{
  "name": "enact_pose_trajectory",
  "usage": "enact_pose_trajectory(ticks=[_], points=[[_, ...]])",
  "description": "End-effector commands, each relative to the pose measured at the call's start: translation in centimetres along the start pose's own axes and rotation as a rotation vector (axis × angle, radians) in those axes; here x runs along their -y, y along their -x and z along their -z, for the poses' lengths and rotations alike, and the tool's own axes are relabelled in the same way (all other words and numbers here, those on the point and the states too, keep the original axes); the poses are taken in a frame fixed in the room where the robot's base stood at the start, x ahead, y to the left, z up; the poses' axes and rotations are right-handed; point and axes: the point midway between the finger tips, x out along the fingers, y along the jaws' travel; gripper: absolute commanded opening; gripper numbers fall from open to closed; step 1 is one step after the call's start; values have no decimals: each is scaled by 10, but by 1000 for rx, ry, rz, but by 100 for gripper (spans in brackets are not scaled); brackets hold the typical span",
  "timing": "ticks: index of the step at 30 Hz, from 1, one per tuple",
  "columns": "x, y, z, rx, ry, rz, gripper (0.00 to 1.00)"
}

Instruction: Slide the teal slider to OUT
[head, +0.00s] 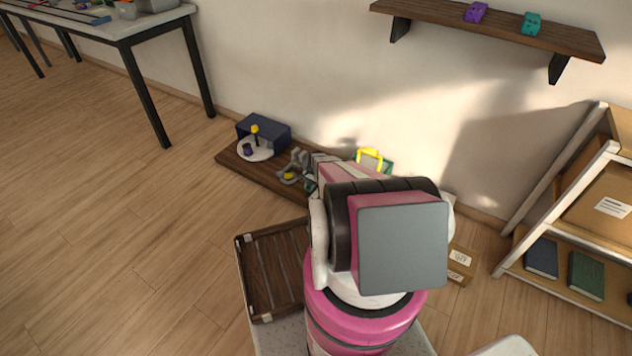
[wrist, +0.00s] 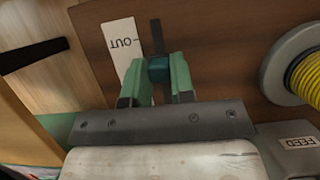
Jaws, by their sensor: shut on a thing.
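The teal slider (wrist: 158,70) sits in a dark slot (wrist: 157,36) on a brown wooden board (wrist: 215,40) in the wrist view. My gripper (wrist: 160,76) has green fingers, one on each side of the slider, and is shut on it. A white label reading OUT (wrist: 123,46), upside down in the picture, lies left of the slot. Its short mark is a little higher in the picture than the slider, and bare slot shows above the slider. In the head view my own arm hides the slider and most of the gripper.
A grey spool with yellow cord (wrist: 303,78) stands right of the slot, and a FEED label (wrist: 298,143) is below it. In the head view the low board (head: 232,163) lies along the wall, with a slatted crate (head: 270,265) in front. A shelf unit (head: 585,215) stands right.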

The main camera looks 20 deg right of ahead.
Motion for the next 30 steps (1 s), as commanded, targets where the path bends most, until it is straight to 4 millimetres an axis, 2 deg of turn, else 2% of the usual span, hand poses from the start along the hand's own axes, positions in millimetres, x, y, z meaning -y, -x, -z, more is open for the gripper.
enact_pose_trajectory(ticks=[1, 3, 13, 14, 15, 16, 25, 30], points=[[-2, -4, -15, 0, 2, -1, 0], [-1, -8, -23, 0, 1, 0, 0], [0, -9, -25, 1, 0, 0, 0], [0, -9, -25, 1, 0, 0, 33], [0, -9, -25, 1, 0, 0, 46], [0, -9, -25, 1, 0, 0, 49], [0, -9, -24, 0, 0, 0, 49], [0, 0, -25, -1, 0, 1, 49]])
